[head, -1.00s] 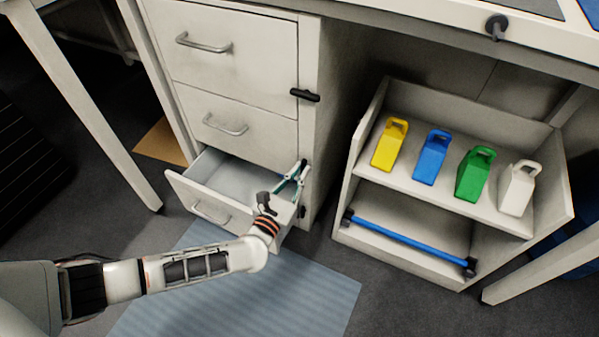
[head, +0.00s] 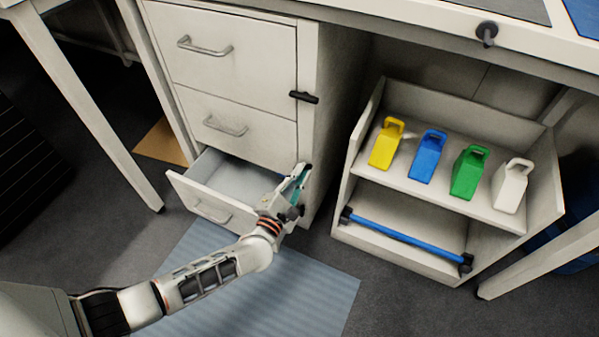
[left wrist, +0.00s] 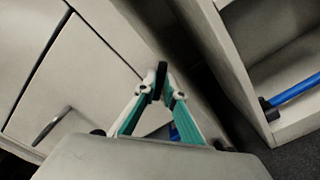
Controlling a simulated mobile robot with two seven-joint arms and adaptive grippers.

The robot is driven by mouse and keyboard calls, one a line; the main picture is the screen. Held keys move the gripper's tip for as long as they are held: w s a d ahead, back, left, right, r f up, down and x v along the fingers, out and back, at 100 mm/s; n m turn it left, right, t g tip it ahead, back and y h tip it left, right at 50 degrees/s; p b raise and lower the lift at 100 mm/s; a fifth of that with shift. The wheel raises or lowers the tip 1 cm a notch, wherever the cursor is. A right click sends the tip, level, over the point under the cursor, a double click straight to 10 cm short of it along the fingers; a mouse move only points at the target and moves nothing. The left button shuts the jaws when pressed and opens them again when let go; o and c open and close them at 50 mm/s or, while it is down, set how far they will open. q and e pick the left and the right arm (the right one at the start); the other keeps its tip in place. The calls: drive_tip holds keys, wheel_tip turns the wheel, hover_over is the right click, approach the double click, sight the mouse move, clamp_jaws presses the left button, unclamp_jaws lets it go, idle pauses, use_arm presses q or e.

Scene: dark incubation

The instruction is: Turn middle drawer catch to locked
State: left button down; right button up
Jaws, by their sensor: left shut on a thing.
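The drawer cabinet (head: 235,65) stands at the upper left in the head view. The middle drawer (head: 235,127) is closed, with a bar handle. Its catch is at the cabinet's right front edge, mostly hidden by my left gripper (head: 304,170) in the head view. In the left wrist view a small black catch (left wrist: 161,71) shows between the tips of my left gripper (left wrist: 162,91), which is shut on it. The catch's exact angle is hard to tell. My right gripper is in neither view.
A black catch (head: 304,97) lies crosswise by the top drawer. The bottom drawer (head: 205,202) is pulled open under my left wrist. At the right, a shelf unit (head: 400,252) holds yellow, blue, green and white containers and a blue bar (head: 405,239).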

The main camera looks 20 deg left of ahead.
use_arm(q)
drive_tip(key=shift+d+f+m+p, duration=0.1)
drive_tip(key=shift+m+p, duration=0.2)
drive_tip(key=shift+m, duration=1.55)
drive_tip(key=shift+f+m+p, duration=0.1)
drive_tip(key=shift+m+p, duration=0.2)
drive_tip(key=shift+m, duration=1.55)
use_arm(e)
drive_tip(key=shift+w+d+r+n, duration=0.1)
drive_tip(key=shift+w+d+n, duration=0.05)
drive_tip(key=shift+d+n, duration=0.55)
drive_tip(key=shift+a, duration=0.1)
use_arm(q)
drive_tip(key=c, duration=2.1)
unclamp_jaws()
drive_tip(key=shift+c, duration=0.2)
drive_tip(key=s, duration=1.2)
drive_tip(key=shift+a, duration=0.2)
